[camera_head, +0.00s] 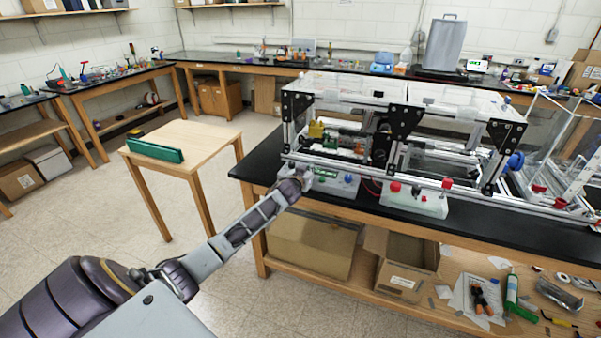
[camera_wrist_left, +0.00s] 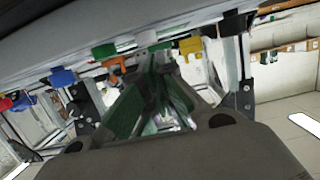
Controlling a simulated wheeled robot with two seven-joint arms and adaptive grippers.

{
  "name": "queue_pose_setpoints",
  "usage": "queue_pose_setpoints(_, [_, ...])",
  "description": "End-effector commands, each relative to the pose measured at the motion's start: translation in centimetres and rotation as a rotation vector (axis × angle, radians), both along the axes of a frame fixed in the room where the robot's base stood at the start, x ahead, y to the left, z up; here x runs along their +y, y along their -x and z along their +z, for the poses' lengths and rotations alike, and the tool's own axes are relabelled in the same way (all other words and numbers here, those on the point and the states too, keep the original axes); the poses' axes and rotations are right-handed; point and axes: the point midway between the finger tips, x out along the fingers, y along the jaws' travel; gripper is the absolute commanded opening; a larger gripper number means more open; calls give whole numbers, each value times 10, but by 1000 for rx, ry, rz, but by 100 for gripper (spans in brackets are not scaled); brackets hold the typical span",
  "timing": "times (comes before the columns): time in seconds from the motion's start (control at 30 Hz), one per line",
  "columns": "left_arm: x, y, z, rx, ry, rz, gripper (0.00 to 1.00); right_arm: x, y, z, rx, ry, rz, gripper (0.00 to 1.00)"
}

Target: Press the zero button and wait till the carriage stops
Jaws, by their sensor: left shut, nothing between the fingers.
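The extrusion frame (camera_head: 400,118), with dark corner plates and clear panels, stands on the black-topped bench. At its front left is a pale control box (camera_head: 335,186) with small green and blue parts; I cannot tell which is the zero button. My left gripper (camera_head: 303,178) is at this box's left end, shut and empty; its tips are too small to tell contact. In the left wrist view the fingers (camera_wrist_left: 155,68) point toward a rail with green (camera_wrist_left: 104,51), blue (camera_wrist_left: 62,77) and yellow (camera_wrist_left: 190,45) parts. I cannot clearly tell which part is the carriage. My right gripper is out of view.
A second pale box (camera_head: 415,200) with red knobs sits to the right on the bench edge. A small wooden table (camera_head: 190,136) holds a green case (camera_head: 155,150). Cardboard boxes (camera_head: 312,245) lie on the shelf under the bench. Floor is free between table and bench.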

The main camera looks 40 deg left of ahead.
Motion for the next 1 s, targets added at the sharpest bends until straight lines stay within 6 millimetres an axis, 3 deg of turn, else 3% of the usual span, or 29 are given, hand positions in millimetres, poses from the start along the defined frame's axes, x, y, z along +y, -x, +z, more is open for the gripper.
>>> queue_pose_setpoints(0.27, [3,-6,26,-12,-1,-2,0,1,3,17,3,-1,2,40])
queue_pose_setpoints(0.6, [-4,21,29,-13,-3,-3,0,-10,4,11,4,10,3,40])
queue_pose_setpoints(1.0, [-11,53,38,-14,-3,-3,0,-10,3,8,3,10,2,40])
